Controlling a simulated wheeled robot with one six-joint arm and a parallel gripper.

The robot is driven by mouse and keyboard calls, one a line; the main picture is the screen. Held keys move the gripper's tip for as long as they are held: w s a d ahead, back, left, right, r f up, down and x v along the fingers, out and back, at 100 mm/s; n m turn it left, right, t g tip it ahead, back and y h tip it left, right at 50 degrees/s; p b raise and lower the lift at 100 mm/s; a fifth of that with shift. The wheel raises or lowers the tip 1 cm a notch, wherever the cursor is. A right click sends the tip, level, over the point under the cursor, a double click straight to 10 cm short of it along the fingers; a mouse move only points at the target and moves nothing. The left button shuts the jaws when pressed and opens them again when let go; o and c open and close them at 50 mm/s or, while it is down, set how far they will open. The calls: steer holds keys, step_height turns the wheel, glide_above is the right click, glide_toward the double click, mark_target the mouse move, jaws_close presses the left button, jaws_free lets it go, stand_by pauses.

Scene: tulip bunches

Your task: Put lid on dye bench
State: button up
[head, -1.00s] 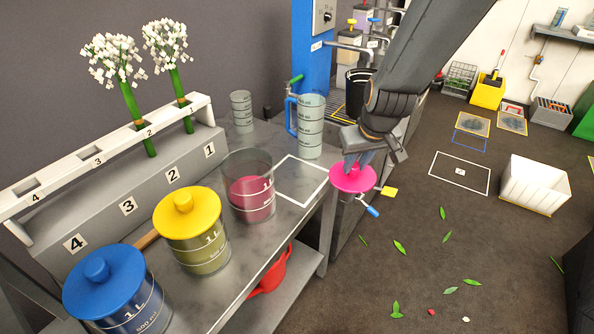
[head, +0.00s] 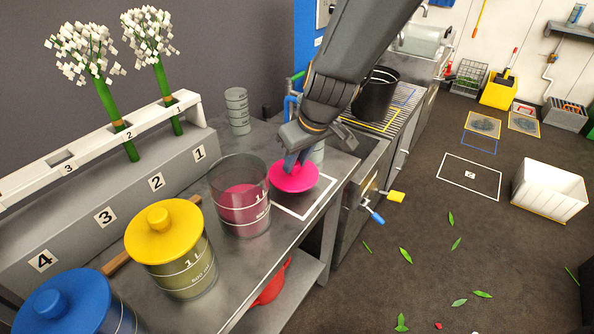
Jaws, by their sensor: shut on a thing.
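A round magenta lid (head: 296,179) is held in my gripper (head: 292,163), which is shut on its knob. The lid is roughly level, over the white-outlined square (head: 318,209) on the grey metal dye bench (head: 262,277). Whether it touches the bench is hard to tell, but it looks raised. An open glass jar with pink dye (head: 241,197) stands just left of the lid. A jar with a yellow lid (head: 165,232) and one with a blue lid (head: 70,306) stand nearer on the bench. My gripper partly hides a measuring jug (head: 318,152).
A rack with white flowers (head: 128,125) runs along the left. A small clear beaker (head: 237,110) stands at the back. A red object (head: 270,287) sits on the shelf below. A black bucket (head: 375,95) is beyond my arm.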

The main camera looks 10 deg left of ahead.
mark_target(298, 166)
steer(key=shift+f+b, duration=0.35)
steer(key=shift+f, duration=1.15)
steer(key=shift+f, duration=0.1)
steer(key=o, duration=1.1)
steer(key=shift+c, duration=0.2)
steer(key=v, duration=1.2)
steer(key=shift+p, duration=0.4)
steer(key=s+d+f+m+g+h, duration=0.1)
steer(key=s+d+f+m, duration=0.1)
steer(key=d, duration=0.7)
steer(key=s+d+f+m+g+h, duration=0.1)
steer(key=s+d+m, duration=0.4)
steer(key=d, duration=0.5)
steer(key=s+d+f+m+g+h, duration=0.1)
steer(key=s+d, duration=0.4)
steer(key=d, duration=0.5)
steer(key=shift+s+f+m+h, duration=0.3)
steer(key=shift+f+m, duration=0.5)
steer(key=shift+m, duration=0.4)
steer(key=shift+d, duration=0.1)
